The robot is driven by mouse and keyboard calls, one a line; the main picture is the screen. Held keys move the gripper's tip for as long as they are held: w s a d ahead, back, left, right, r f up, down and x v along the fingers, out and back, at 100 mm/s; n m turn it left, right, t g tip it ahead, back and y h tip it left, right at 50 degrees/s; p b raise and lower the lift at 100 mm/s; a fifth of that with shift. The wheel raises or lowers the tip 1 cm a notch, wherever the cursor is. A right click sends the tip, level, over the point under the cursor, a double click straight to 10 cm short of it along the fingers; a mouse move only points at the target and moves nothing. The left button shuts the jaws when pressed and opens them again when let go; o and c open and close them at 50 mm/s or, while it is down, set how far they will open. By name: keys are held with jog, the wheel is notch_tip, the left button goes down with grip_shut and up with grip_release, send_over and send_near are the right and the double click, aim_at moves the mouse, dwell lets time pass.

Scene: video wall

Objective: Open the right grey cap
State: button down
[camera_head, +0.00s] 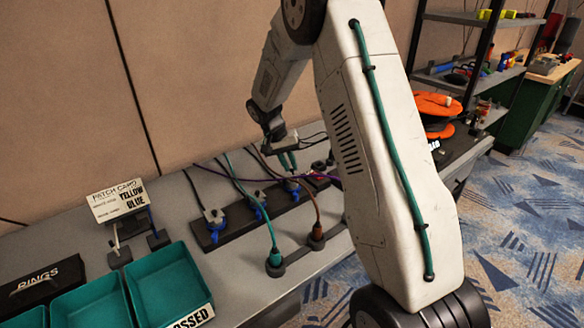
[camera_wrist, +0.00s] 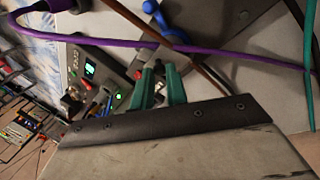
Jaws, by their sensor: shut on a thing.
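My gripper (camera_head: 286,162) reaches down over the right end of a dark socket strip (camera_head: 235,221). Its two teal fingers (camera_wrist: 159,72) show close together in the wrist view. They are shut at the right grey cap, which is mostly hidden by the fingertips; its lid angle cannot be told. A blue part (camera_head: 293,188) shows just below the fingers.
A purple cable (camera_wrist: 185,50) crosses close by the fingers. A control box (camera_wrist: 90,75) with green lights lies beyond them. A teal plug (camera_head: 274,258) and a brown plug (camera_head: 317,233) stand in front of the strip. Teal bins (camera_head: 170,285) and a sign (camera_head: 118,200) are at the left.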

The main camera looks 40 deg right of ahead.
jog(key=shift+w+a+f+n+g+h, duration=0.2)
jog(key=shift+w+g, duration=0.7)
jog(key=shift+g, duration=0.65)
jog(key=shift+w+d+f+n+g+h, duration=0.2)
jog(key=shift+w+g, duration=0.65)
jog(key=shift+g, duration=0.65)
jog(key=shift+w+a+r+n+g+h, duration=0.1)
jog(key=shift+w+n+g, duration=0.2)
jog(key=shift+w+g, duration=0.95)
jog(key=shift+s+g, duration=0.3)
jog(key=shift+g, duration=0.1)
jog(key=c, duration=1.4)
grip_release()
